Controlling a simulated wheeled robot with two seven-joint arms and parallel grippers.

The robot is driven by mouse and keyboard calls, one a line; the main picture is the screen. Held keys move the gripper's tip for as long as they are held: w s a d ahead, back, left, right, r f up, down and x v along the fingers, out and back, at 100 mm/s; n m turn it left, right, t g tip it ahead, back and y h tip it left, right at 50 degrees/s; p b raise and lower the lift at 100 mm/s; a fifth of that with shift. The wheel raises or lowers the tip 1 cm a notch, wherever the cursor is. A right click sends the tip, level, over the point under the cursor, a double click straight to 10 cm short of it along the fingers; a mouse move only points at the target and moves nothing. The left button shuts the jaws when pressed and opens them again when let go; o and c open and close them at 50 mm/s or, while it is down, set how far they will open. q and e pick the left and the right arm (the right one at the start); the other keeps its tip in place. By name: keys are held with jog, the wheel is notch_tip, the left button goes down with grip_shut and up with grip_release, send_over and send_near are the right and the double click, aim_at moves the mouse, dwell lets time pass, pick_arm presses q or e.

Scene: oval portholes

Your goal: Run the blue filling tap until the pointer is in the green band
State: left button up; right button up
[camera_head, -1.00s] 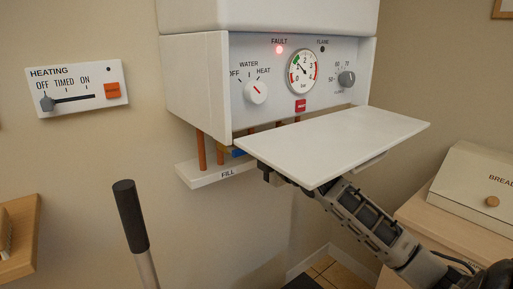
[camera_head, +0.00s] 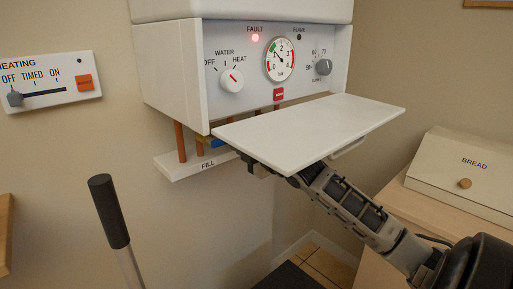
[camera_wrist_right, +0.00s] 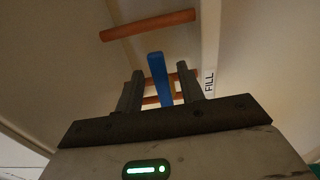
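The blue tap handle (camera_wrist_right: 157,76) stands up between the two fingers of my right gripper (camera_wrist_right: 160,70) in the right wrist view. Narrow gaps show beside it, so the gripper looks open around it, not clamped. In the head view only a bit of the blue tap (camera_head: 221,145) shows under the boiler, behind the white panel. My right gripper (camera_head: 256,168) is partly hidden beneath that panel. The round pressure gauge (camera_head: 280,60) on the boiler front has a green band at its upper left; its pointer is too small to read surely. My left gripper is out of view.
The white panel (camera_head: 310,130) juts out over my right arm. Copper pipes (camera_head: 180,142) run down to the white FILL strip (camera_head: 190,165). The red FAULT lamp (camera_head: 255,38) is lit. A dark-gripped rod (camera_head: 108,212) stands at left; a BREAD box (camera_head: 465,178) is at right.

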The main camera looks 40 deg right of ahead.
jog(key=s+b, duration=0.1)
jog(key=s, duration=0.9)
jog(key=shift+s+a, duration=0.2)
jog(key=shift+s, duration=0.15)
